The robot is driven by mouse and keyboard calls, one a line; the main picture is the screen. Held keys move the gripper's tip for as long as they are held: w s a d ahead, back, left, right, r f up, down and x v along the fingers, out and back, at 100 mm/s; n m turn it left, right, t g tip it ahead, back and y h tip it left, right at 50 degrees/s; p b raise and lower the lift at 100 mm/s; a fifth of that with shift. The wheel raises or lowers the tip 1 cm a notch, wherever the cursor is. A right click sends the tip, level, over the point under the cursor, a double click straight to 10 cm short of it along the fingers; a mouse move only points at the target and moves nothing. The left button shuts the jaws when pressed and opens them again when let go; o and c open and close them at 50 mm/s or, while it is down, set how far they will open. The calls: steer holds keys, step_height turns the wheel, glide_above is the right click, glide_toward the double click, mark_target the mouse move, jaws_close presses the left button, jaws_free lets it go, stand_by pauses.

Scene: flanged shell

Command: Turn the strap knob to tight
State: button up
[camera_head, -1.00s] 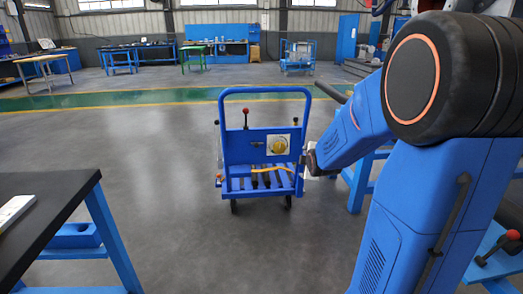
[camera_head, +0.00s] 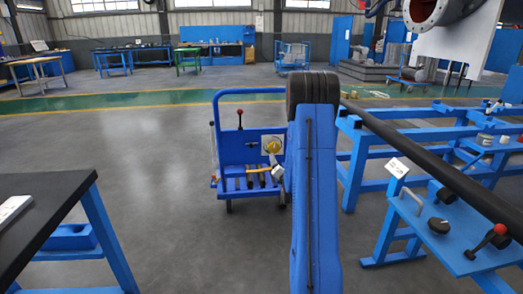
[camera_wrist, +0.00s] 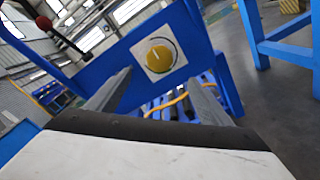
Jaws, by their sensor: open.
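The strap knob is a round yellow knob on a white square plate on the blue cart's panel. It shows in the head view (camera_head: 273,146) and, closer, in the wrist view (camera_wrist: 159,57). A dark arc is printed beside it. The blue cart (camera_head: 218,128) stands on the floor ahead, with a yellow strap (camera_head: 258,171) across its lower part. My gripper is open in the wrist view (camera_wrist: 160,90), its two grey fingers apart and empty. They point toward the panel, below the knob and clear of it. In the head view my arm hides the cart's right side.
A red-tipped lever (camera_head: 239,114) stands up on the cart, left of the knob. A dark-topped table (camera_head: 45,210) is at left, and a blue bench with a lever and black knob (camera_head: 438,225) at right. Floor between table and cart is clear.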

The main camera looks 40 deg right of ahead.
mark_target(274, 149)
steer(key=x, duration=1.7)
steer(key=shift+w+d, duration=0.1)
steer(key=shift+w, duration=0.25)
steer(key=c, duration=1.1)
